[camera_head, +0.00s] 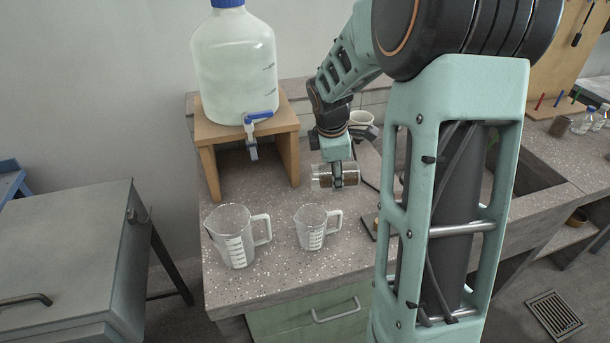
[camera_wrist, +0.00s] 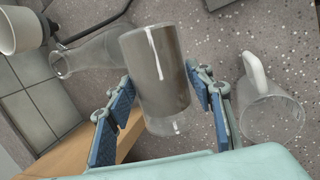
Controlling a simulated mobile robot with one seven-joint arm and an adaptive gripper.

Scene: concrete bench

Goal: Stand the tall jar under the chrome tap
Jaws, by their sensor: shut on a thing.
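A clear glass jar (camera_head: 321,176), with a grey-brown band and a white streak on its side, is between the fingers of my gripper (camera_head: 343,177). In the head view it looks tipped on its side above the bench, near the wooden stand. In the wrist view the jar (camera_wrist: 155,60) fills the middle, with blue finger pads (camera_wrist: 163,88) on both sides of it. My gripper is shut on it. I cannot make out a chrome tap in either view. My arm covers part of the bench and sink area.
A large carboy (camera_head: 236,65) with a blue-handled tap (camera_head: 255,118) stands on a wooden stand (camera_head: 207,150). Two measuring jugs (camera_head: 236,238) (camera_head: 313,228) stand at the front of the bench. The sink (camera_head: 535,178) is at right. A glass flask (camera_wrist: 95,52) lies beyond the jar.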

